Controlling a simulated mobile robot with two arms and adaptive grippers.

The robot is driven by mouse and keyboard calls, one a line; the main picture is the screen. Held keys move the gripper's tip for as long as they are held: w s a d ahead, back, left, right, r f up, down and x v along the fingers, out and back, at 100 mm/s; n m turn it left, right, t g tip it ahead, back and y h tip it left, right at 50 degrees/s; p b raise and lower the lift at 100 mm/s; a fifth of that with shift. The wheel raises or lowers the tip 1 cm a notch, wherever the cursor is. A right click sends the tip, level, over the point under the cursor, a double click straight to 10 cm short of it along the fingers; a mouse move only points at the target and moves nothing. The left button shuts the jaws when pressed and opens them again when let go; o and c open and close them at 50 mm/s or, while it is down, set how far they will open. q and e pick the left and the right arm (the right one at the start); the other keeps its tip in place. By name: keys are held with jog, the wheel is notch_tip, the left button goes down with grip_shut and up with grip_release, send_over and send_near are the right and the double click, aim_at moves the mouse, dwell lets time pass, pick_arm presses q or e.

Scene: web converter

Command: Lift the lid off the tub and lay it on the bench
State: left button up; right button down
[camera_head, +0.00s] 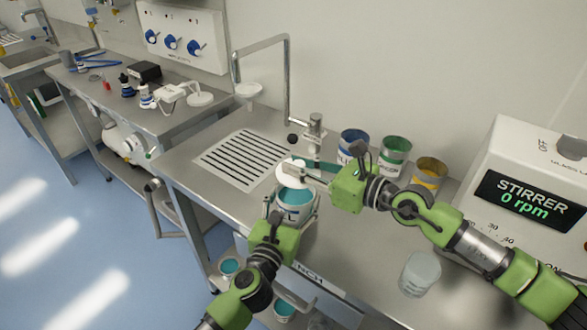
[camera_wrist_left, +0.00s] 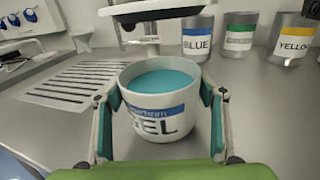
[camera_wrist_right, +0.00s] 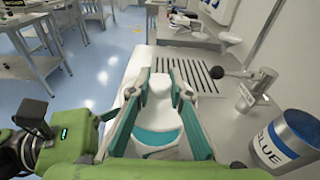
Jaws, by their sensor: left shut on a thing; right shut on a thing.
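The white tub (camera_head: 293,212), labelled GEL, stands upright on the bench (camera_head: 215,200) with teal gel showing in its open top. My left gripper (camera_wrist_left: 160,112) is shut around the tub's sides, one finger on each side; the tub also shows in the right wrist view (camera_wrist_right: 160,153). The white lid (camera_head: 290,172) is off the tub, held above and towards its far side, apart from the rim. My right gripper (camera_wrist_right: 158,80) is shut on the lid (camera_wrist_right: 159,92). The lid's edge shows at the top of the left wrist view, partly cut off.
A slotted drain plate (camera_head: 245,158) lies left of the tub. Behind are a tap (camera_head: 315,130) and blue (camera_head: 352,143), green (camera_head: 394,155) and yellow (camera_head: 430,172) cans. A stirrer (camera_head: 530,190) and a clear beaker (camera_head: 420,273) stand right. Bare bench lies in front of the drain plate.

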pick_arm(q)
jog(key=o, duration=1.7)
jog(key=shift+s, duration=0.1)
jog(key=v, duration=1.2)
jog(key=shift+r, duration=0.1)
